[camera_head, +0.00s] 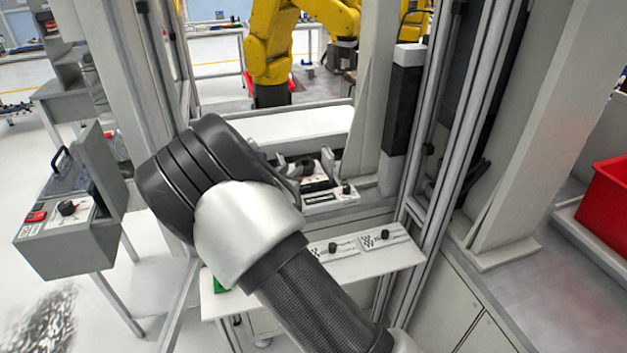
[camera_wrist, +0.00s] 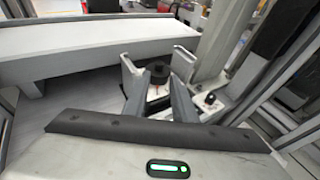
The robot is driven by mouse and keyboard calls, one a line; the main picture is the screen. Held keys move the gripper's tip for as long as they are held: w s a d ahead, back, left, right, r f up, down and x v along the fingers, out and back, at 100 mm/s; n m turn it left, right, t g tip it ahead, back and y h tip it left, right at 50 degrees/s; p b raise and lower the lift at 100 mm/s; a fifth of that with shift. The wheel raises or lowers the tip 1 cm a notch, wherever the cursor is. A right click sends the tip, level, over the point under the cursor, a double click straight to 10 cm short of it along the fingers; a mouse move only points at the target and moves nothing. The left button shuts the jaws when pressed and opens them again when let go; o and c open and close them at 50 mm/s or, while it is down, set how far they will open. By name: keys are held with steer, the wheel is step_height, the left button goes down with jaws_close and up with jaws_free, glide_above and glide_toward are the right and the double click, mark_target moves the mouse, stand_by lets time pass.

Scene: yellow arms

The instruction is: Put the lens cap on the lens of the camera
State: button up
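In the wrist view, the two pale fingers of my gripper (camera_wrist: 158,80) stand apart. A short black round piece (camera_wrist: 159,72) shows in the gap between them, over a white surface with a small red mark. I cannot tell if it is the lens cap, a lens or a knob, nor if the fingers touch it. In the head view my dark and silver wrist hides most of my gripper and the spot under it. No lens cap or camera can be made out for sure.
White panels with black knobs lie on a shelf (camera_head: 333,272) below my arm. One knob panel (camera_wrist: 210,102) is right of my fingers. A metal post (camera_head: 362,110) and dark column (camera_head: 403,105) stand close behind. A grey control box (camera_head: 72,235) is left, a red bin (camera_head: 603,200) right.

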steer(key=s+d+r+m+g+h, duration=0.3)
steer(key=d+r+m, duration=0.45)
steer(key=d, duration=0.55)
steer(key=s+d+r+m+g, duration=0.4)
steer(key=s+d+r+m, duration=0.2)
steer(key=s+d+m, duration=0.6)
steer(key=s+a+r+m+y, duration=0.1)
steer(key=s+m, duration=0.3)
steer(key=s, duration=0.5)
steer(key=s+a+r+m+g+y, duration=0.1)
steer(key=s+r+m+y, duration=0.1)
steer(key=s+m, duration=0.3)
steer(key=s+a+r+m+y, duration=0.1)
steer(key=s+m+y, duration=0.3)
steer(key=s, duration=0.8)
steer(key=shift+s+a+r, duration=0.25)
steer(key=shift+s+r, duration=0.1)
steer(key=shift+r, duration=0.1)
